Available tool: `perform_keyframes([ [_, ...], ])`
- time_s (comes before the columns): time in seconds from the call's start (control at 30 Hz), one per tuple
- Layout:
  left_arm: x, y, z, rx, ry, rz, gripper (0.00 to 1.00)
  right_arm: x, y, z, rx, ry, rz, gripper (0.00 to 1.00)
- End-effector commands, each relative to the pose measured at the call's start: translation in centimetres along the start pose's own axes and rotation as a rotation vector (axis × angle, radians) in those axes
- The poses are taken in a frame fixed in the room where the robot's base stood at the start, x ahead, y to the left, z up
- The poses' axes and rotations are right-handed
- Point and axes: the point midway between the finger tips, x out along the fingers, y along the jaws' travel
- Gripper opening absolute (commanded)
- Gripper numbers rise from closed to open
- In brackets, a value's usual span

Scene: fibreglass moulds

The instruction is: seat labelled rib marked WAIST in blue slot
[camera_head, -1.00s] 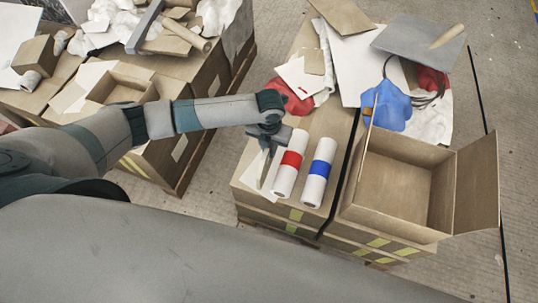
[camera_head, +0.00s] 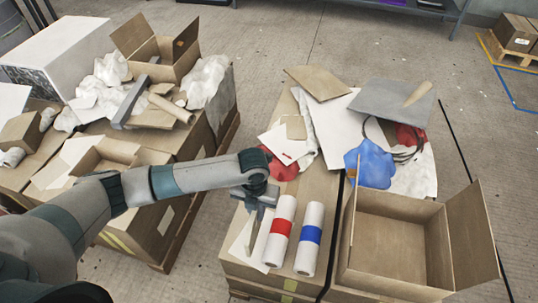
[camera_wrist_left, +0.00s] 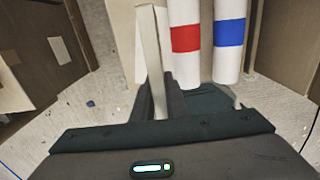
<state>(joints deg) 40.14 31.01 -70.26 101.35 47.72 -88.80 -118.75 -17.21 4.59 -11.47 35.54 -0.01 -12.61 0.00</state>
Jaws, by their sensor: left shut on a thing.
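My left gripper (camera_head: 254,212) is over the near-left part of the middle pallet stack, just left of two white rolls. It is shut on a narrow, pale, flat strip (camera_wrist_left: 149,55), which stands up between its fingers in the left wrist view. I read no WAIST marking on it and cannot confirm it is the rib. One roll has a red band (camera_head: 281,227) and the other a blue band (camera_head: 311,234); they lie side by side. I can make out no blue slot. My right gripper is not in view.
An open cardboard box (camera_head: 392,235) stands right of the rolls. A blue cloth (camera_head: 371,165), a red cloth (camera_head: 283,169) and a grey board (camera_head: 392,105) lie behind. Another cluttered stack (camera_head: 188,150) stands left, with floor between the stacks.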

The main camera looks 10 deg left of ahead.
Motion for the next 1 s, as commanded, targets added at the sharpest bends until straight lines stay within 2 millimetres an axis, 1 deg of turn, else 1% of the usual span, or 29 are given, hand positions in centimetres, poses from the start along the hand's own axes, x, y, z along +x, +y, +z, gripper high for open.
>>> perform_keyframes([
  [0.27, -0.2, 0.0, 0.1, -0.012, -0.001, -0.001, 0.00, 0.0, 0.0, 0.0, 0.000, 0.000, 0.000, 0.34],
  [0.47, -1.1, 0.0, 0.2, -0.103, -0.002, -0.001, 0.00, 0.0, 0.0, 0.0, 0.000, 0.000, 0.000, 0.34],
  [0.67, -3.0, 0.2, 0.5, -0.311, -0.003, -0.002, 0.00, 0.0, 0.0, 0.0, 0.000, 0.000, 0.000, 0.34],
  [1.0, -7.4, 0.7, 0.8, -0.793, -0.003, -0.002, 0.00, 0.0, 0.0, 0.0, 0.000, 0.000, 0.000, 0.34],
])
